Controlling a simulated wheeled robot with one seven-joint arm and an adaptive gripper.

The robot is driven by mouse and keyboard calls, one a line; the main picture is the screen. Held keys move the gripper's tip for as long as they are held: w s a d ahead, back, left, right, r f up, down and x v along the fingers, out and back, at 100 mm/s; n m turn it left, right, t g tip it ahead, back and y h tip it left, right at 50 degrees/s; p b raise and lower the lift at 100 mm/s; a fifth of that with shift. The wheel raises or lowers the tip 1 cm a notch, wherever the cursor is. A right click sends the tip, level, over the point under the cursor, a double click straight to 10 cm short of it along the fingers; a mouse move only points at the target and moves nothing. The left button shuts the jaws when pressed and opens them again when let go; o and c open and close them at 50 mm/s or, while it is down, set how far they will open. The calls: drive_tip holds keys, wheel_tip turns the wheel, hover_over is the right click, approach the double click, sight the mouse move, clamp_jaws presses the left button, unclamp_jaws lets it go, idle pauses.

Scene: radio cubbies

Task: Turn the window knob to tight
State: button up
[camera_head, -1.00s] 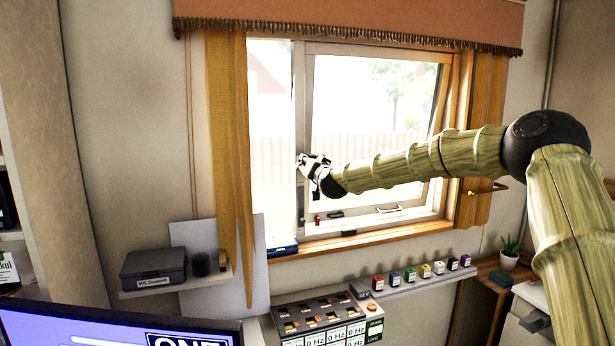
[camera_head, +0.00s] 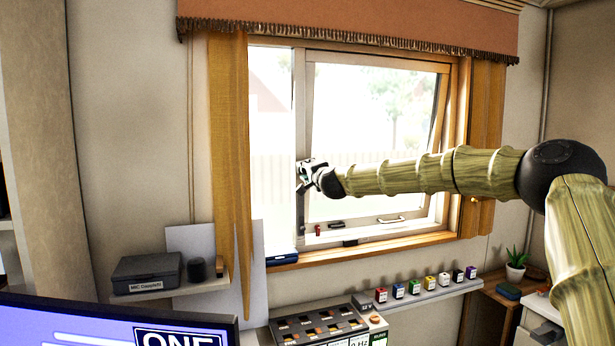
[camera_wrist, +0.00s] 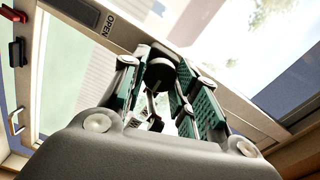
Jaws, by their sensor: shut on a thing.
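The window (camera_head: 375,130) is in the middle of the head view, and its sash stands tilted away from its frame. My gripper (camera_head: 302,174) is at the post left of the large pane. The wrist view shows a dark round knob (camera_wrist: 159,72) between the green-padded fingers of my gripper (camera_wrist: 172,105). My gripper is shut on this knob. The post beside it carries the word OPEN (camera_wrist: 108,25). In the head view my gripper hides the knob, and I cannot read how far it is turned.
A small red handle (camera_head: 318,230) and a pale pull handle (camera_head: 390,219) sit low on the window. A yellow curtain (camera_head: 232,150) hangs at left. Below are a shelf with small coloured boxes (camera_head: 430,284), a mixer-like panel (camera_head: 325,325) and a monitor (camera_head: 110,325).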

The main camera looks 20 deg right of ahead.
drive_tip(key=shift+d+m, duration=0.15)
drive_tip(key=shift+m, duration=0.25)
drive_tip(key=o, duration=1)
drive_tip(key=shift+d, duration=0.15)
drive_tip(key=shift+o, duration=0.2)
drive_tip(key=shift+a, duration=0.2)
drive_tip(key=s, duration=1.2)
drive_tip(key=shift+d, duration=0.3)
